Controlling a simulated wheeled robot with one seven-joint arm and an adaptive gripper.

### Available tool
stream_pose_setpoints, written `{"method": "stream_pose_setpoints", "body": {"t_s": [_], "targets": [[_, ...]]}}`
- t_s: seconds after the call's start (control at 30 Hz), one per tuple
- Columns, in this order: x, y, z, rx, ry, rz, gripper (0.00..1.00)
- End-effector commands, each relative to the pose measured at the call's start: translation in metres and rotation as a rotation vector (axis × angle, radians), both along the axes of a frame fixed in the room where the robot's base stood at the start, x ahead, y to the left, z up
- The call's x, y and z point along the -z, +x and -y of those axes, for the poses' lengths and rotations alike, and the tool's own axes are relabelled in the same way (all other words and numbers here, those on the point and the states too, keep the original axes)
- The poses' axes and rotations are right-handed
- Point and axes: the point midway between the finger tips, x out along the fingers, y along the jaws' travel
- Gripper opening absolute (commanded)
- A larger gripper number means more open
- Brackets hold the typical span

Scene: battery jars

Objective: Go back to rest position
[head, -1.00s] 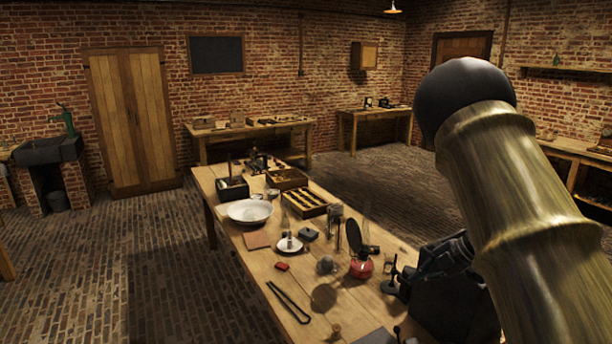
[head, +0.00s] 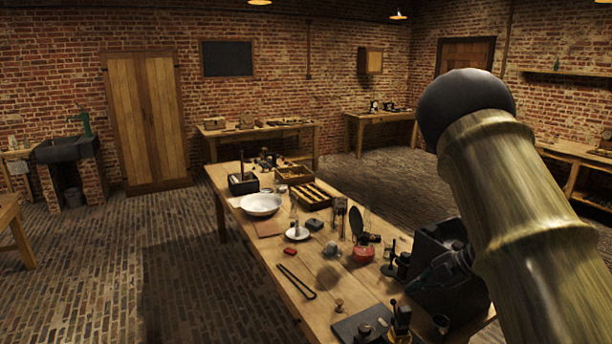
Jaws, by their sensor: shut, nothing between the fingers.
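My arm is raised on the right of the head view, with a brass-coloured link and a dark round joint at its top. What looks like my dark gripper (head: 452,264) shows just left of the brass link, in front of a black block-like object (head: 432,243) at the table's right side. Gripper and block are both dark and their outlines merge. The fingers look closed, and I see nothing held in them. The rest of the wrist is hidden behind the brass link.
The long wooden table (head: 262,246) holds a white bowl (head: 261,205), a divided wooden tray (head: 311,196), a red-based vessel (head: 363,254), black tongs (head: 297,283) and a dark slate (head: 352,328). Brick floor (head: 180,270) is open on the left. Benches line the walls.

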Motion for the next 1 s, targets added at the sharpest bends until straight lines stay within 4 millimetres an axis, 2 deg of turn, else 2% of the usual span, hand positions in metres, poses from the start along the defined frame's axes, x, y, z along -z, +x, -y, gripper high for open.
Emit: {"method": "stream_pose_setpoints", "body": {"t_s": [0.03,0.27,0.37,0.47,0.57,0.7,0.77,0.9,1.0], "targets": [[0.013,-0.003,-0.001,0.027,0.014,-0.009,0.0],[0.062,-0.016,-0.014,0.181,0.087,-0.05,0.0],[0.091,-0.024,-0.022,0.27,0.123,-0.082,0.0],[0.13,-0.039,-0.031,0.391,0.165,-0.129,0.0],[0.179,-0.062,-0.04,0.552,0.209,-0.195,0.0],[0.245,-0.108,-0.049,0.801,0.249,-0.308,0.0],[0.271,-0.131,-0.051,0.905,0.257,-0.358,0.0],[0.324,-0.19,-0.057,1.141,0.254,-0.476,0.0],[0.356,-0.238,-0.061,1.306,0.235,-0.561,0.0]]}}
